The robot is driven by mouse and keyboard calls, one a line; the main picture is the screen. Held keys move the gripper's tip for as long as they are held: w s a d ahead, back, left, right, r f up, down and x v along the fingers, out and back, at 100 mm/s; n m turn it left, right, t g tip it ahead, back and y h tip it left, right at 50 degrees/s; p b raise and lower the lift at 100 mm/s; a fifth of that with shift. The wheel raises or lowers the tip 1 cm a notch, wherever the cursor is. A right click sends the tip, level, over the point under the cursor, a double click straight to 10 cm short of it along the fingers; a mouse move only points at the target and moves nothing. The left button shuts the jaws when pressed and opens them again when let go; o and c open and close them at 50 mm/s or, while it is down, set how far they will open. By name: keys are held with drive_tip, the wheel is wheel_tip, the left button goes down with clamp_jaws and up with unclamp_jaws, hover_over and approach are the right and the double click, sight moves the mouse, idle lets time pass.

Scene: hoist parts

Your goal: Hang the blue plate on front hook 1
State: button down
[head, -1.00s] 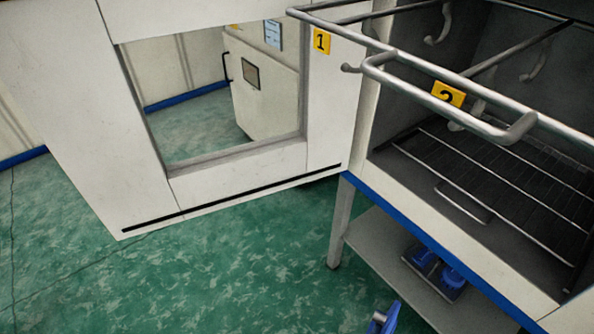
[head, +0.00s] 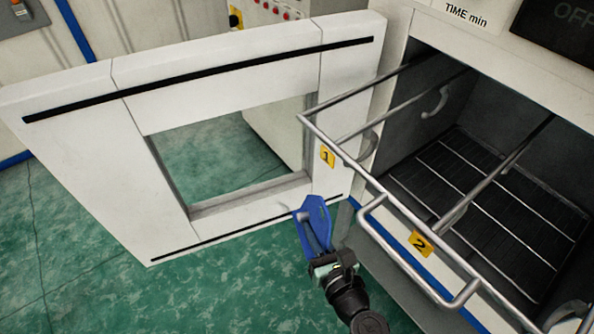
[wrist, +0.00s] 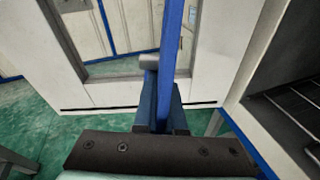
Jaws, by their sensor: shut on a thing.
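My gripper (head: 322,262) is shut on the blue plate (head: 316,218) and holds it upright in front of the oven, below and slightly left of the yellow label 1 (head: 327,156). In the wrist view the blue plate (wrist: 171,45) shows edge-on between the fingers (wrist: 160,110) and runs out of the top of the frame. Label 1 is on the left end of the front rail of the metal rack (head: 345,158). The plate is apart from the rack.
The open white oven door (head: 70,140) with its window stands at the left. The rack sticks out from the oven chamber, with label 2 (head: 421,243) and a protruding handle bar (head: 400,262) to the right. Another hook (head: 436,102) hangs deeper inside. Green floor lies below.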

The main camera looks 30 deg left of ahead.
drive_tip(key=a+r, duration=0.1)
drive_tip(key=r, duration=0.1)
drive_tip(key=a+r+n+g+y+p, duration=0.1)
drive_tip(key=r, duration=0.1)
drive_tip(key=a+r+g+p, duration=0.1)
drive_tip(key=r, duration=0.2)
drive_tip(key=shift+w+a+y, duration=0.15)
drive_tip(key=shift+a+y, duration=0.2)
drive_tip(key=shift+y, duration=0.05)
drive_tip(key=w+d+f+b, duration=0.1)
drive_tip(key=w+d+b, duration=0.2)
drive_tip(key=w+b, duration=0.5)
drive_tip(key=shift+f+g, duration=0.3)
drive_tip(key=shift+f, duration=0.1)
idle(0.4)
drive_tip(key=shift+w+f+b, duration=0.15)
drive_tip(key=shift+w+b, duration=0.2)
drive_tip(key=shift+b, duration=0.45)
drive_tip(key=shift+w+d+f+n+b, duration=0.2)
drive_tip(key=shift+w+d+b, duration=0.15)
drive_tip(key=shift+w+b, duration=0.3)
drive_tip(key=shift+w+d+f+n+b, duration=0.2)
drive_tip(key=shift+w+d+b, duration=0.15)
drive_tip(key=shift+w, duration=0.45)
drive_tip(key=shift+w+f, duration=0.1)
drive_tip(key=shift+f, duration=0.3)
